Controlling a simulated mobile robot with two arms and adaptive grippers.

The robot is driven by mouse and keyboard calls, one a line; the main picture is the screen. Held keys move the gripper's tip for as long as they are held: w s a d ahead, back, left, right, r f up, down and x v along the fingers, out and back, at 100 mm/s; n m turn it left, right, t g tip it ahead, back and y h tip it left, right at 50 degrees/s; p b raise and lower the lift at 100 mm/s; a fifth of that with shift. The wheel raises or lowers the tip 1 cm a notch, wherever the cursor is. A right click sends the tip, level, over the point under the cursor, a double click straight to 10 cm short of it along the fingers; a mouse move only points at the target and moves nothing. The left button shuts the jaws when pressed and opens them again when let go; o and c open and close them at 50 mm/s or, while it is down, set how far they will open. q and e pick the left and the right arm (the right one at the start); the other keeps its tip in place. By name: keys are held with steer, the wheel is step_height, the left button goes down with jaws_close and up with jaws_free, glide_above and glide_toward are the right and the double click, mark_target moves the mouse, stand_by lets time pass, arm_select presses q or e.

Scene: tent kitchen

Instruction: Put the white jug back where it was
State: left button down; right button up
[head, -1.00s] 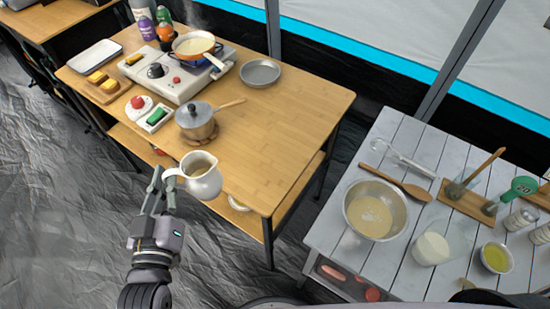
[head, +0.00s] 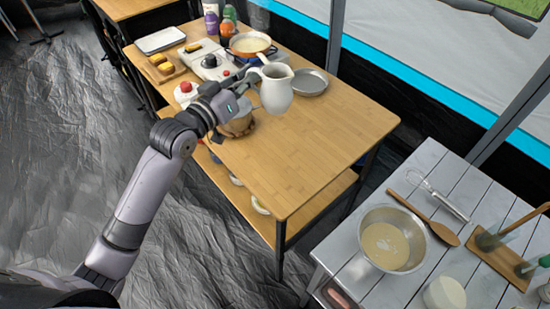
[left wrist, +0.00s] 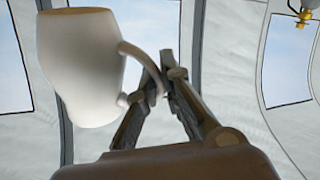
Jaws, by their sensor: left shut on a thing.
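The white jug (head: 276,89) is held upright above the wooden table in the head view. My left gripper (head: 243,85) is shut on the jug's handle, with the jug to its right. In the left wrist view the jug (left wrist: 80,62) fills the left side, and the fingers of my left gripper (left wrist: 160,85) close on its handle. My left arm hides part of the table and most of the saucepan (head: 238,126) below it. My right gripper is not in view.
The wooden table (head: 310,150) has a clear front right part. A white slatted table (head: 345,235) with a mixing bowl (head: 388,262) is at right.

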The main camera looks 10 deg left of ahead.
arm_select(q)
steer(key=shift+w+a+f, duration=0.1)
steer(key=shift+w, duration=0.1)
step_height(320, 180, down, 19)
steer(key=shift+f+b, duration=0.15)
steer(key=shift+b, duration=0.6)
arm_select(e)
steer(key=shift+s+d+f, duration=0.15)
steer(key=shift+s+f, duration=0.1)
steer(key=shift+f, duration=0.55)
arm_select(q)
steer(key=shift+f, duration=0.1)
steer(key=c, duration=1.8)
jaws_free()
steer(key=shift+f, duration=0.1)
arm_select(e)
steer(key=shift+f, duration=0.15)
arm_select(q)
steer(key=shift+o, duration=0.2)
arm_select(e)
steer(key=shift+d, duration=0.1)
